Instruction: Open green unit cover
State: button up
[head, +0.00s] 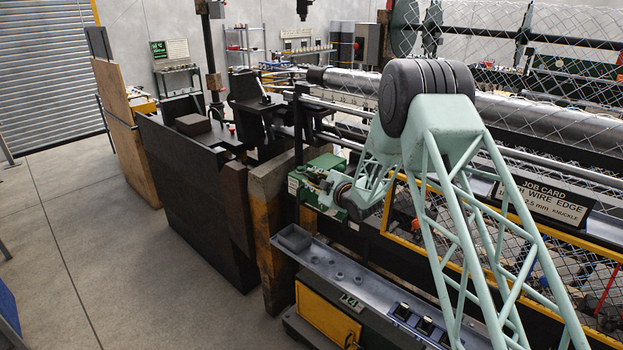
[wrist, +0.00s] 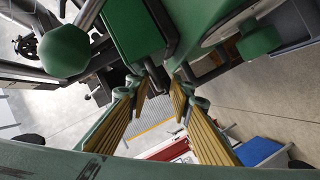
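The green unit (head: 318,172) sits on the machine's near side, left of my arm's end, in the head view. In the wrist view a green box-like part (wrist: 132,30) with a dark edge is at top centre, and a larger green body (wrist: 190,22) is to its right. I cannot tell which part is the cover. My gripper (wrist: 163,88) is open, its yellow ribbed pads apart. A dark piece (wrist: 158,73) lies by the fingertips; I cannot tell whether they touch it. My arm hides the gripper in the head view.
Green knobs stand left (wrist: 65,50) and right (wrist: 258,40) in the wrist view. In the head view a grey tray (head: 345,275) runs below the green unit, with a rusty upright plate (head: 268,235) to its left. Open floor (head: 70,230) lies farther left.

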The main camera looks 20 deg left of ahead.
jog(key=shift+c, duration=0.5)
grip_shut()
jog(key=shift+f, duration=0.1)
